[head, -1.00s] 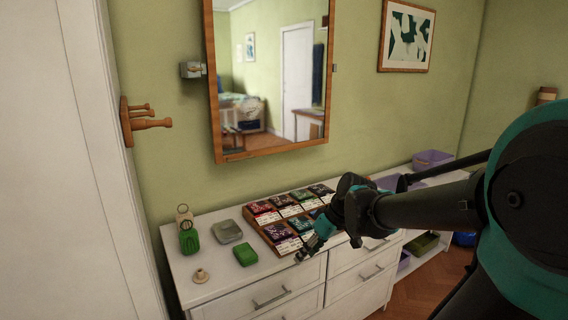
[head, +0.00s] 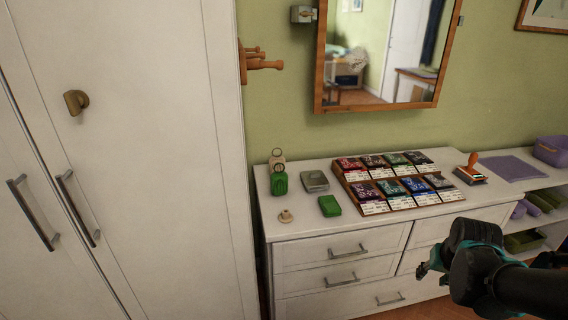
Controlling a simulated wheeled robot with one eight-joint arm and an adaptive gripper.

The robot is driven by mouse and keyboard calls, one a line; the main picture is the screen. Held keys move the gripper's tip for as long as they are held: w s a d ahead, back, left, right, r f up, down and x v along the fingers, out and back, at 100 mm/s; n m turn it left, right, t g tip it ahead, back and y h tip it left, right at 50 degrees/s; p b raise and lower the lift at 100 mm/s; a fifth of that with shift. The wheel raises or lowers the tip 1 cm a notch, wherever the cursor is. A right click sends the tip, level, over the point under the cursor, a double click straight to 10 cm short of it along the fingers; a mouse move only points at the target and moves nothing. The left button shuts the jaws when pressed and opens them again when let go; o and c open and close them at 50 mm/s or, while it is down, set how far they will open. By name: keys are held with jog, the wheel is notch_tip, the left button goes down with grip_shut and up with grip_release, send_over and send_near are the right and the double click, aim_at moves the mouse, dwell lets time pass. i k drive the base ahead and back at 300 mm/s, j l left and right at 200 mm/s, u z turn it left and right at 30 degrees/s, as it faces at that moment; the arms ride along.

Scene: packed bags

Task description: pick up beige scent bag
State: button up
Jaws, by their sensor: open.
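A small beige bag (head: 276,161), which looks like the beige scent bag, stands at the back left of the white dresser top. A green bag (head: 280,184) with a ring on top stands right in front of it and hides its lower part. My gripper (head: 421,271) is at the lower right, in front of the dresser drawers and below the top's edge. It is well to the right of the beige bag and apart from it. It is open, with nothing seen in it; its fingers look small and dark.
Near the bags are a grey tin (head: 315,181), a green box (head: 330,206) and a small beige knob-like piece (head: 286,216). A wooden tray (head: 349,192) of several packets fills the middle. A stamp (head: 471,169) stands right of it. A white wardrobe (head: 150,150) borders the left.

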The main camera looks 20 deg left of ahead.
aim_at(275, 159)
jog(key=i+l+u, duration=0.5)
jog(key=u, duration=0.25)
jog(key=i+l+u, duration=0.35)
jog(key=k+l, duration=0.05)
jog(key=k, duration=0.05)
